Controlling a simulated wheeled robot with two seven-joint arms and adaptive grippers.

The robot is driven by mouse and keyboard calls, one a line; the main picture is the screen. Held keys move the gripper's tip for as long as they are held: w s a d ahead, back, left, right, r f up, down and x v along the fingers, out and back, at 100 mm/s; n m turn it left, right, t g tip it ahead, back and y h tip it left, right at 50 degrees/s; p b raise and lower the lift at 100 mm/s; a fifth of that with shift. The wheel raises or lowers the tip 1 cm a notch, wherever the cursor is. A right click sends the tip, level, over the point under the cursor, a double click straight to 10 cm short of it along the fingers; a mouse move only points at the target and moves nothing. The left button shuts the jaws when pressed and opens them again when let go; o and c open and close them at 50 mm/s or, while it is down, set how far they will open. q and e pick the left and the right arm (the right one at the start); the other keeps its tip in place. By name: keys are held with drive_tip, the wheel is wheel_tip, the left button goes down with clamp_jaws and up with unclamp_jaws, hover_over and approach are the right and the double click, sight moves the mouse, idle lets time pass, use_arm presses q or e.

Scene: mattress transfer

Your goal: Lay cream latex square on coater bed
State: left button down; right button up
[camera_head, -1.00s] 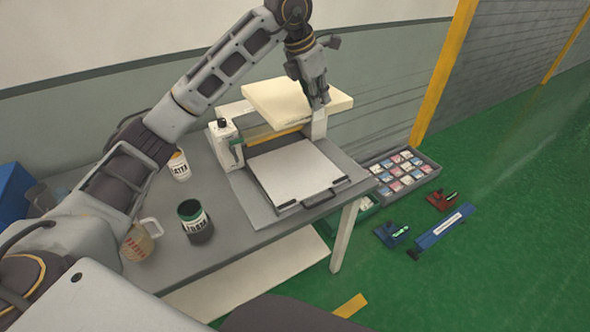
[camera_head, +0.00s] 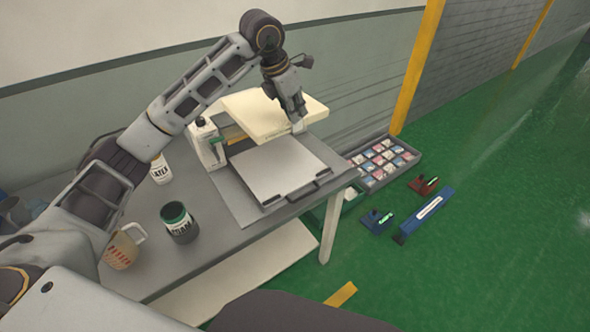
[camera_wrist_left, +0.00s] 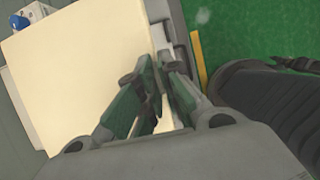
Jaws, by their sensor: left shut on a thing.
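The cream latex square (camera_head: 258,112) is a thick pale slab held above the back of the coater. My left gripper (camera_head: 296,118) is shut on its right edge. In the left wrist view, the cream latex square (camera_wrist_left: 75,75) fills the left half, with the gripper (camera_wrist_left: 172,105) over its edge. The coater bed (camera_head: 277,170) is a flat light-grey plate with a dark handle at its front, and it is bare where it shows. The slab covers much of the coater's rear frame. My right gripper is in no view.
A tray of coloured samples (camera_head: 383,162) and blue and red tools lie right of the table.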

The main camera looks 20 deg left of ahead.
use_arm(q)
wheel_tip(320, 180, down, 18)
drive_tip(key=p, duration=0.2)
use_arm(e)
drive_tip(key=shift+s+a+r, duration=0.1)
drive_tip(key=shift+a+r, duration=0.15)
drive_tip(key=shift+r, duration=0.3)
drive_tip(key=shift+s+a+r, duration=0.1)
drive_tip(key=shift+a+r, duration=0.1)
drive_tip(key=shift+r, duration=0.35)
use_arm(q)
drive_tip(key=shift+f, duration=0.2)
drive_tip(key=shift+f+p, duration=0.35)
drive_tip(key=shift+f, duration=1.65)
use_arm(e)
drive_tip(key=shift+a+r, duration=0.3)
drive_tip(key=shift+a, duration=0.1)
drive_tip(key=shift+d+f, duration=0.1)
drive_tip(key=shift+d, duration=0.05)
